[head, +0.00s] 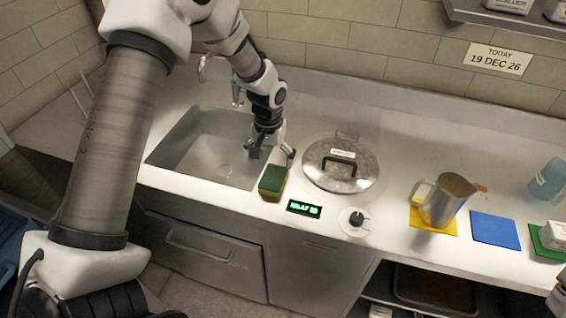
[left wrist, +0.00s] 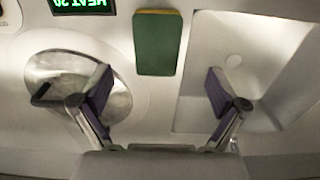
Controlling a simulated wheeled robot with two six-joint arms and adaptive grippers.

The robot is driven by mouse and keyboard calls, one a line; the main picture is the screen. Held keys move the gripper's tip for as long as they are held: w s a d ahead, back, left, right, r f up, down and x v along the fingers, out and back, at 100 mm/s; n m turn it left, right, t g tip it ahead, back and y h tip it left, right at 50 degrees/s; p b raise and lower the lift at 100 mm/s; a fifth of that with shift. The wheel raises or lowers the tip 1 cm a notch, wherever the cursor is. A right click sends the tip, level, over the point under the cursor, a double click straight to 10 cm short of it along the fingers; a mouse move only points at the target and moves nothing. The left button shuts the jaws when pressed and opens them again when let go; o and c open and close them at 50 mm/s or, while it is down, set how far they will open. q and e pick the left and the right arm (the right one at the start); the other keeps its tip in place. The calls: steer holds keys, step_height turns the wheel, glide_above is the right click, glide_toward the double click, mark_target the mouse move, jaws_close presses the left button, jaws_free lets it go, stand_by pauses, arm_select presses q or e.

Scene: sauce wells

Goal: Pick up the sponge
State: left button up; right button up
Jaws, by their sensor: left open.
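The sponge (head: 273,183) is green on top with a yellow layer at its side. It lies on the counter between the sink and the round metal lid, near the front edge. It also shows in the left wrist view (left wrist: 157,45), at the top middle, beyond the fingertips. My left gripper (head: 272,152) is above the counter just behind the sponge, apart from it. In the left wrist view its two fingers (left wrist: 160,90) are spread wide with nothing between them.
The sink (head: 190,165) lies to the left of the sponge. The lidded well (head: 360,182), a green-lit display (head: 304,208) and a knob (head: 355,219) are to its right. A metal pitcher (head: 445,200) stands on a yellow mat, with a blue mat (head: 495,231) farther right.

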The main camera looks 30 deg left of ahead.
mark_target(273, 178)
arm_select(q)
steer(key=f, duration=0.1)
steer(key=w+f, duration=0.1)
steer(key=f, duration=0.1)
steer(key=shift+w+d+p, duration=0.15)
steer(key=shift+w+p, duration=0.1)
steer(key=shift+p, duration=0.05)
steer(key=f, duration=0.1)
steer(key=s+f+p, duration=0.1)
steer(key=f, duration=0.1)
steer(key=f+p, duration=0.1)
steer(key=shift+s+f, duration=0.25)
steer(key=shift+w+f, duration=0.35)
steer(key=shift+f, duration=0.05)
steer(key=shift+c, duration=1)
steer(key=shift+s+r, duration=0.1)
steer(key=shift+s, duration=0.1)
steer(key=c, duration=0.6)
arm_select(e)
steer(key=r, duration=0.3)
steer(key=shift+w, duration=0.2)
